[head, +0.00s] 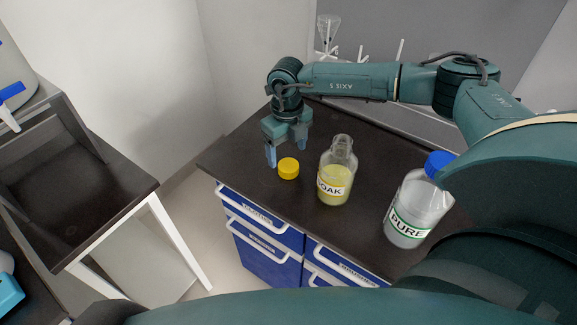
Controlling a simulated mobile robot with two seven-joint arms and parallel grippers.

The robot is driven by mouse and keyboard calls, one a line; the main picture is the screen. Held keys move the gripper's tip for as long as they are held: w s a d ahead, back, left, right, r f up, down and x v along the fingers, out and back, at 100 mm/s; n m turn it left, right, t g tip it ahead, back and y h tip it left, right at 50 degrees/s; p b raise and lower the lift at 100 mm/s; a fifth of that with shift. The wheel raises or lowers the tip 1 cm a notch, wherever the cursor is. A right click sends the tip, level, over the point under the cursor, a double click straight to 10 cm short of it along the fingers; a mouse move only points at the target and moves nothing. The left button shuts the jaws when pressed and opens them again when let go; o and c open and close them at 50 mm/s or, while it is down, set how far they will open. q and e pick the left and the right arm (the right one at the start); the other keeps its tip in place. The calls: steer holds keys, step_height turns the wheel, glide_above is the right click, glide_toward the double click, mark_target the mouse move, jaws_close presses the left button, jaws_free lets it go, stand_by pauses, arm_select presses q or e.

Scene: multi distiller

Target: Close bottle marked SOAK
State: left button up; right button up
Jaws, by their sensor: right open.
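The bottle marked SOAK (337,172) stands upright on the dark countertop, with yellow liquid inside and no cap on its neck. A yellow cap (288,168) lies on the countertop to the left of the bottle. My right gripper (286,157) points down with its fingers apart, close to the cap, above or behind it. It holds nothing that I can see. The exact gap between the fingers and the cap is hard to tell. My left gripper is not visible.
A bottle marked PURE (415,210) with a blue cap stands to the right on the same dark countertop (240,165). Glassware (328,35) stands behind my arm. Blue drawers (262,232) are below the counter. A separate dark table (100,200) is at left, across a gap.

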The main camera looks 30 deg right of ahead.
mark_target(287, 164)
steer(key=shift+f, duration=0.15)
steer(key=f, duration=0.1)
steer(key=f+p, duration=0.1)
steer(key=f, duration=0.3)
steer(key=shift+w+d, duration=0.25)
steer(key=shift+w, duration=0.05)
steer(key=c, duration=1)
